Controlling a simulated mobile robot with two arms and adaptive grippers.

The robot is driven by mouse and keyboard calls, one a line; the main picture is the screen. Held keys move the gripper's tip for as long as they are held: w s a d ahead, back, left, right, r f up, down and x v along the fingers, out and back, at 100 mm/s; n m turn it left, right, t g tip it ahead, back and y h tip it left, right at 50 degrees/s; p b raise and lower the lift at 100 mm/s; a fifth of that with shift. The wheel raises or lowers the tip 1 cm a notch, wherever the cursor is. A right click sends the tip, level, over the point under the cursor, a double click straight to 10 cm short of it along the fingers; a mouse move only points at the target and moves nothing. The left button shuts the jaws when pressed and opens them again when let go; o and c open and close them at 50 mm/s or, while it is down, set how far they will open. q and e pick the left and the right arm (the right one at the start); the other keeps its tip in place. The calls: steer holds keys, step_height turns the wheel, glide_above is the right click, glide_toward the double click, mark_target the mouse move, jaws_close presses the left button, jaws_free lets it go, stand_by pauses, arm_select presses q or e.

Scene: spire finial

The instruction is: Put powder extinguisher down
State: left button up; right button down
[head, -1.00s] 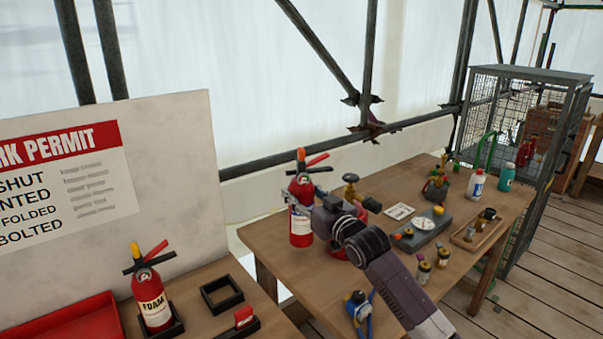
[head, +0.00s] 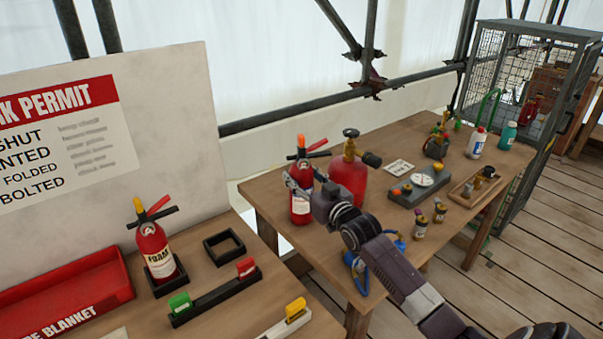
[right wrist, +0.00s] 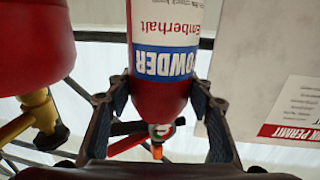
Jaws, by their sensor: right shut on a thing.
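The powder extinguisher (head: 301,203) is a red cylinder with a white label, a black valve and a red lever. It is upright at the left end of the wooden table. I cannot tell whether its base touches the tabletop. My right gripper (head: 302,186) is shut around its upper body. In the right wrist view the extinguisher (right wrist: 165,60) appears upside down, with the two fingers (right wrist: 162,95) on either side below its valve. The word POWDER is partly visible on its label. My left gripper is not in view.
A red tank (head: 349,178) stands just right of the extinguisher. The wooden table (head: 275,205) also bears a grey block, bottles and a tray. In front, a foam extinguisher (head: 153,245) sits in a black holder beside an empty square holder (head: 224,248). A mesh cage (head: 500,80) stands behind.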

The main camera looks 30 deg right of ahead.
steer(key=shift+r, duration=0.25)
steer(key=c, duration=1)
jaws_free()
steer(key=shift+f, duration=0.25)
steer(key=shift+o, duration=0.2)
steer(key=shift+s, duration=0.1)
steer(key=shift+r, duration=0.15)
steer(key=shift+s, duration=0.25)
steer(key=s+b, duration=0.1)
steer(key=s, duration=1)
steer(key=shift+s+a, duration=0.25)
steer(key=shift+a, duration=0.1)
